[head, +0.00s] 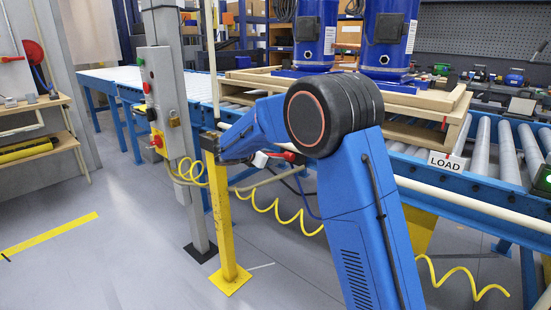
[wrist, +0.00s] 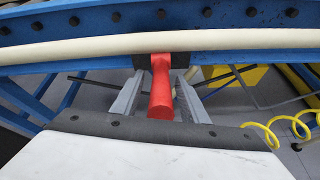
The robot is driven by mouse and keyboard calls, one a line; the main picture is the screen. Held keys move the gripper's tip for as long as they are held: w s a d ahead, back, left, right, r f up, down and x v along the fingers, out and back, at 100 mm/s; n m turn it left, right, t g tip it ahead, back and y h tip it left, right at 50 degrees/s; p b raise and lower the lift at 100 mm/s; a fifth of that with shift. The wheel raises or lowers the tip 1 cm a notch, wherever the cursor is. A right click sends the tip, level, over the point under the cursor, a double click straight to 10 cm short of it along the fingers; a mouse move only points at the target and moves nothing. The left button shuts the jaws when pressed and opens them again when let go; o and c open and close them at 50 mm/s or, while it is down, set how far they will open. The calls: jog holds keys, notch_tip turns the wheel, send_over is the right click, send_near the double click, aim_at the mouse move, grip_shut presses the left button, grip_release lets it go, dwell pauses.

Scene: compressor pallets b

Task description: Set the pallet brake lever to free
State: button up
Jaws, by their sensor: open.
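The brake lever has a red handle (wrist: 161,88) that shows in the middle of the wrist view, mounted on a dark block (wrist: 180,62) below a pale rail. The handle points toward the camera. My gripper (wrist: 160,82) is open, with one grey finger on each side of the handle. In the head view a red handle (head: 289,156) shows under the conveyor's near side, left of my arm. My arm hides part of that area, and the fingers are not clear there.
The blue roller conveyor (head: 480,200) carries a wooden pallet (head: 425,100) with blue compressors (head: 388,35). A yellow post (head: 223,215) and a grey control post (head: 170,100) stand left of my arm. A yellow coiled hose (head: 262,208) hangs below. Open floor lies at left.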

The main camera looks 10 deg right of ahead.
jog(key=v, duration=1.5)
jog(key=shift+s+a+r, duration=0.15)
jog(key=shift+a+r, duration=0.05)
jog(key=s+d+m+g+y, duration=0.2)
jog(key=s+d+m, duration=0.3)
jog(key=s+d, duration=0.55)
jog(key=s+d+m+g+y, duration=0.25)
jog(key=s+d+m, duration=0.45)
jog(key=s, duration=0.7)
jog(key=s+f+m+y, duration=0.3)
jog(key=s+f+m, duration=0.1)
jog(key=s, duration=0.8)
jog(key=s+f+m+t+y, duration=0.1)
jog(key=s+f+m+y, duration=0.2)
jog(key=s+m, duration=0.4)
jog(key=s+f, duration=0.1)
jog(key=s, duration=0.4)
jog(key=shift+d+f, duration=0.2)
jog(key=shift+f, duration=0.05)
jog(key=shift+r, duration=0.1)
jog(key=shift+c, duration=0.5)
